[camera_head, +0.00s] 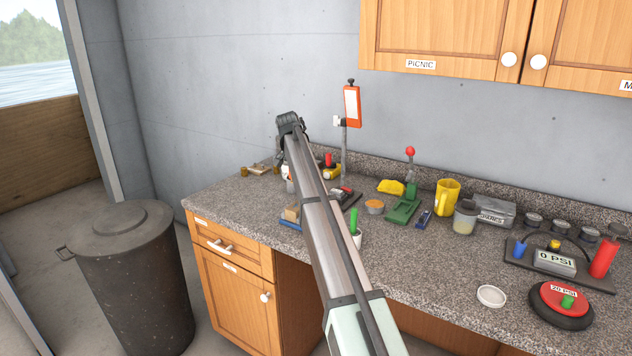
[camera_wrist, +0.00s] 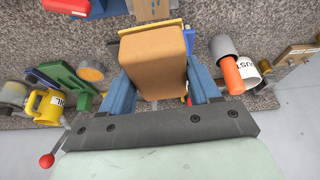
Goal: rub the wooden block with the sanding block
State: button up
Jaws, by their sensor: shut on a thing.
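My gripper (camera_wrist: 160,85) is shut on a brown, rounded-edge block, which I take to be the sanding block (camera_wrist: 157,62), held between its blue fingers in the wrist view. In the head view my arm hides the fingers and this block. A tan block, apparently the wooden block (camera_head: 291,214), sits on a blue base (camera_head: 290,224) at the counter's front left, just left of my arm. I cannot tell whether the two touch.
A white cup (camera_wrist: 251,68) and a grey-capped orange tool (camera_wrist: 229,65) stand close right of the fingers in the wrist view. Right of my arm are a green press (camera_head: 403,211), a yellow mug (camera_head: 446,197) and a jar (camera_head: 465,217). An orange-topped stand (camera_head: 351,105) rises behind.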

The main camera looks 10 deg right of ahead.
aim_at(295, 207)
jog(key=shift+s+m, duration=0.2)
jog(key=shift+m, duration=0.2)
jog(key=shift+f, duration=0.15)
jog(key=shift+d+f, duration=0.1)
jog(key=shift+f, duration=3.55)
jog(key=shift+s+a+f, duration=0.3)
jog(key=shift+s+a, duration=0.2)
jog(key=shift+s, duration=0.05)
jog(key=shift+s+a, duration=2.1)
jog(key=shift+w+d, duration=2.5)
jog(key=shift+w, duration=0.15)
jog(key=shift+w+d+r, duration=0.1)
jog(key=shift+d+r, duration=0.05)
jog(key=shift+r, duration=3.95)
